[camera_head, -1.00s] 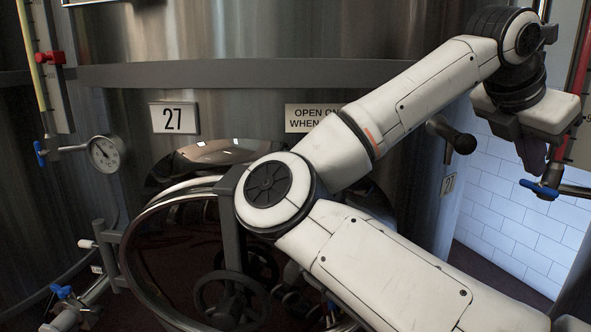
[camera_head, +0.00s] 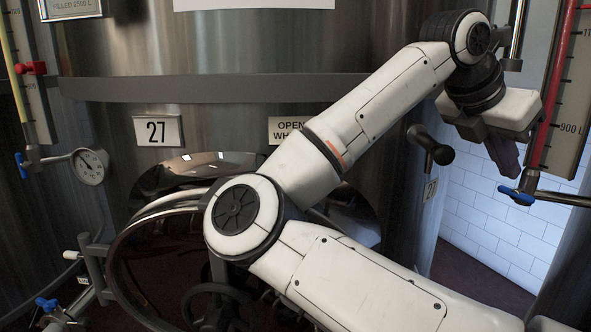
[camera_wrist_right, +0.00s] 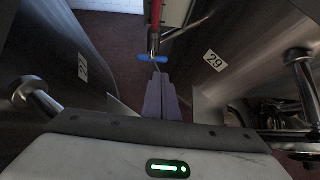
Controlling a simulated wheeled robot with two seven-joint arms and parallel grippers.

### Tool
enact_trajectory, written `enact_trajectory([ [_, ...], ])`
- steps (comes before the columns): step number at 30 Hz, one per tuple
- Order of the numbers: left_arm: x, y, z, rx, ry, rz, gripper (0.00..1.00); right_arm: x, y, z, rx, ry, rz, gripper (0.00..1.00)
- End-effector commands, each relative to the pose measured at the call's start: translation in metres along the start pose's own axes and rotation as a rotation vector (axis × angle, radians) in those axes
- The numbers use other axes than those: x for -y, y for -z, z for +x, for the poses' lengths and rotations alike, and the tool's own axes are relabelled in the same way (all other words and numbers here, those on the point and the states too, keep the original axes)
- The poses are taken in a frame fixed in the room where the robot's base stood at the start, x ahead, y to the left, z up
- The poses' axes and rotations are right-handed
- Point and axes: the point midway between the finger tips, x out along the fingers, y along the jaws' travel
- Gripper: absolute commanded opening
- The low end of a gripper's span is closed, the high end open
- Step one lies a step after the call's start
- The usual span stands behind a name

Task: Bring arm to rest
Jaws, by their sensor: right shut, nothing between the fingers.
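My right arm crosses the head view from the lower right, bends at an elbow in front of the tank, and reaches up to the right. Its gripper (camera_head: 512,168) points down, with dark fingers close together and nothing seen between them. In the head view the fingertips are just above a blue valve handle (camera_head: 517,196) at the foot of a sight gauge. In the right wrist view the shut fingers (camera_wrist_right: 158,80) point toward the blue handle (camera_wrist_right: 153,58); whether they touch it is unclear. My left gripper is not in view.
A large steel tank with a 27 sign (camera_head: 157,131) and an open round hatch (camera_head: 125,262) stands close behind the arm. The red-tube sight gauge (camera_head: 560,95) stands close to the gripper. White tiles (camera_head: 490,225) show in the gap.

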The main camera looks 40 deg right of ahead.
Motion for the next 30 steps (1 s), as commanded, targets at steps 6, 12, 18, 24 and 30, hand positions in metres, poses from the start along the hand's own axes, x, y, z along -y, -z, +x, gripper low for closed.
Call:
enact_trajectory([
  [6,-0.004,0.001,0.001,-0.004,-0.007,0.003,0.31,-0.001,0.0,-0.045,0.002,-0.005,-0.001,0.0],
  [12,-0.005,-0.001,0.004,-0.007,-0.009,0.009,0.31,0.019,-0.009,-0.058,0.066,0.077,0.005,0.0],
  [18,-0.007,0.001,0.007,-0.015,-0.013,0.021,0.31,0.047,-0.025,-0.059,0.17,0.194,0.001,0.0],
  [24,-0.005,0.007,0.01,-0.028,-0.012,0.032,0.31,0.061,-0.034,-0.061,0.222,0.256,-0.005,0.0],
  [30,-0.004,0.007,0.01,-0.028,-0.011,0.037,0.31,0.064,-0.036,-0.062,0.234,0.268,-0.006,0.0],
])
